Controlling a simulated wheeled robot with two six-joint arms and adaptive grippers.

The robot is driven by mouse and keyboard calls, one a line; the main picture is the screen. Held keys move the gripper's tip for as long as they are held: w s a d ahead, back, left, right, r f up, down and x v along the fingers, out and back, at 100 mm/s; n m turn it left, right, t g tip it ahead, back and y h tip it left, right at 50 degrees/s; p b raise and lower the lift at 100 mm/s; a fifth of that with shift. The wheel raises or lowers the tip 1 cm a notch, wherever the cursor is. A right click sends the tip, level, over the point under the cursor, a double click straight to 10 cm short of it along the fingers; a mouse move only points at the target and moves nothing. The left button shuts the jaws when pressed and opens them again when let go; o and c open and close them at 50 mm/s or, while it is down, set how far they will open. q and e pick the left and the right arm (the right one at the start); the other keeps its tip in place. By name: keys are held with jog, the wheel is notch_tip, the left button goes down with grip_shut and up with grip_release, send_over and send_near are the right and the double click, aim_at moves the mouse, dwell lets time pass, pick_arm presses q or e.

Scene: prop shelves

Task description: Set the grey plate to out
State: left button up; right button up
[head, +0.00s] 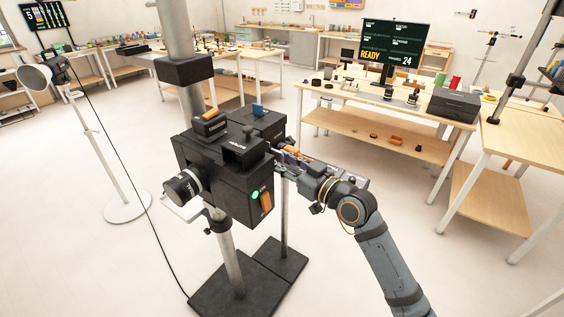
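A black box-shaped device (232,170) stands on a metal post, with a round lens-like barrel on its left. A pale grey flat piece (182,211) juts out under that barrel; I cannot tell for sure whether this is the grey plate. The box also has a green light (255,195) and an orange handle (266,202). My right gripper (281,153) reaches in from the right, its tips close against the right side of the box. My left gripper is out of view.
The device's post stands on black floor plates (240,285). A lamp on a white stand (127,207) is at left, with a black cable across the floor. A workbench (375,98) with a screen (393,46) and small items is behind at right.

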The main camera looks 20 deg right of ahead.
grip_shut()
